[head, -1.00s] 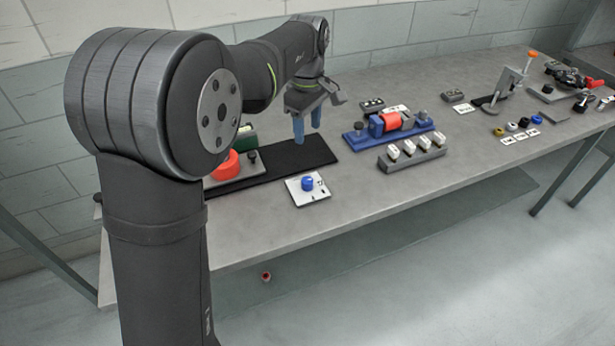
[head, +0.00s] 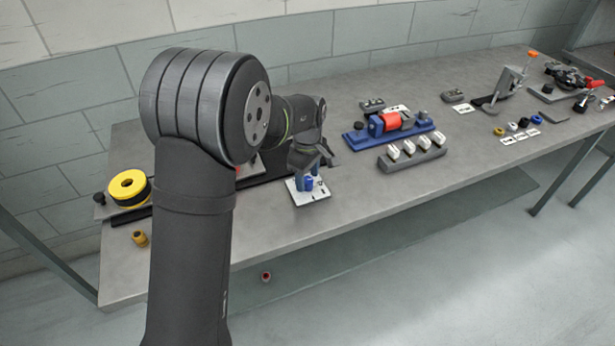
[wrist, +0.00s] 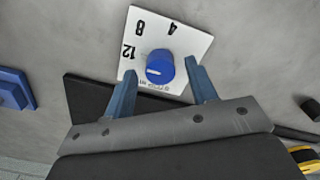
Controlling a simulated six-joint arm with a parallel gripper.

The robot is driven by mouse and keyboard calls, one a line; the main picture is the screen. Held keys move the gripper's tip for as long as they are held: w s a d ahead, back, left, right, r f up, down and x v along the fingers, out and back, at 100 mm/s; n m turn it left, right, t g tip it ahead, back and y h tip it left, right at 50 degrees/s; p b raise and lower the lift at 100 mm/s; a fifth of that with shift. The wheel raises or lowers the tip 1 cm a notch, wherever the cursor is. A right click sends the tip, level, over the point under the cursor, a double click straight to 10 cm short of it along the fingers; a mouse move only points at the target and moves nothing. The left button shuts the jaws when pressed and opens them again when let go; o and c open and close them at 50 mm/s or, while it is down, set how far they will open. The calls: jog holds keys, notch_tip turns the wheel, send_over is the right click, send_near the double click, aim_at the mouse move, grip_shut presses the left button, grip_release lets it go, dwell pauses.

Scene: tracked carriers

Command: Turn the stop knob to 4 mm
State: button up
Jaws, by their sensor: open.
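The stop knob (wrist: 160,66) is a round blue knob on a white square plate (wrist: 181,36), marked 4, 8 and 12 in the wrist view. A short pale line on the knob points left, on the side of the 12 and away from the 4. My gripper (wrist: 161,67) is open, with one blue finger on each side of the knob. A gap shows on both sides, so the fingers appear apart from it. In the head view the plate (head: 308,199) lies near the bench's front edge, with my gripper (head: 307,181) over it, partly hiding the knob.
A blue fixture with a red cylinder (head: 377,126) and a grey block with several white pieces (head: 430,154) stand to the right. A yellow-and-black ring (head: 121,198) and a small yellow part (head: 140,238) are at the left.

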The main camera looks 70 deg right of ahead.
jog(key=shift+f, duration=0.3)
jog(key=c, duration=1)
